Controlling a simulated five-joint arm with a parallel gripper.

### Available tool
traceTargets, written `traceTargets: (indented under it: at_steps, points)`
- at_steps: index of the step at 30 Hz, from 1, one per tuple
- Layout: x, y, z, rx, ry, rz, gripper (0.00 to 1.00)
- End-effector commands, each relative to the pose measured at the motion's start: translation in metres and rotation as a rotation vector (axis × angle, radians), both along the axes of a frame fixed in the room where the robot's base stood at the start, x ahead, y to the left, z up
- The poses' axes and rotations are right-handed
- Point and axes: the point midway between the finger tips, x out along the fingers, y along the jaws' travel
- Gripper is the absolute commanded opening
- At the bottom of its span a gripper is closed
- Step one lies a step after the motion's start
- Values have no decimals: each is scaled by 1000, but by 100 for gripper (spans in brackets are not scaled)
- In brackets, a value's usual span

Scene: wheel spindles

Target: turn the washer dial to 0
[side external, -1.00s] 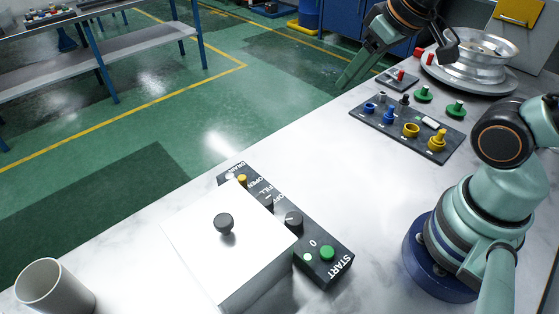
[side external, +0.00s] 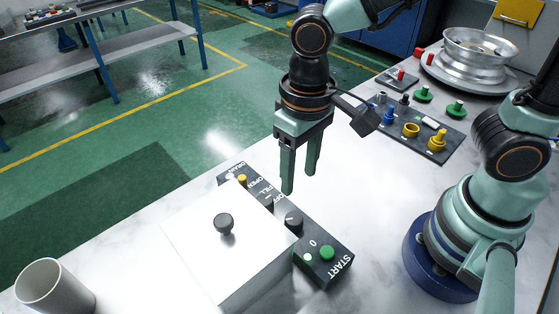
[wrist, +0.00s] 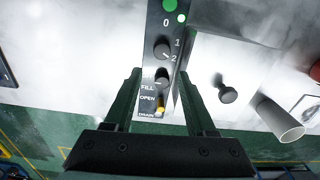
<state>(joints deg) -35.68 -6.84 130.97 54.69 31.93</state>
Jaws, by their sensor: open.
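The washer dial (side external: 294,220) is a black round knob on the dark control panel (side external: 338,263) along the washer's edge. In the wrist view the dial (wrist: 161,50) sits beside the marks 0, 1 and 2; its light pointer line seems to aim towards the 2 side, though it is small. My gripper (side external: 299,182) points down above the panel, with its two green fingers apart and nothing between them. In the wrist view the open fingers (wrist: 159,78) straddle the line of the panel, and the dial shows beyond their tips.
The white washer box (side external: 185,245) has a black lid knob (side external: 224,223). A green START button (side external: 327,253) and a yellow knob (side external: 242,180) share the panel. A white cup (side external: 52,288) stands front left. A board of coloured parts (side external: 435,150) and a wheel (side external: 475,60) stand right.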

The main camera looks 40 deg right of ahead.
Motion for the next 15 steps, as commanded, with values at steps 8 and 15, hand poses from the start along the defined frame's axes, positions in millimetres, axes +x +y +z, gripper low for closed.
traceTargets:
  at_steps: [8,15]
  points:
    - [-2,0,-48,-3,6,0,56]
    - [-1,2,-86,-2,4,0,56]
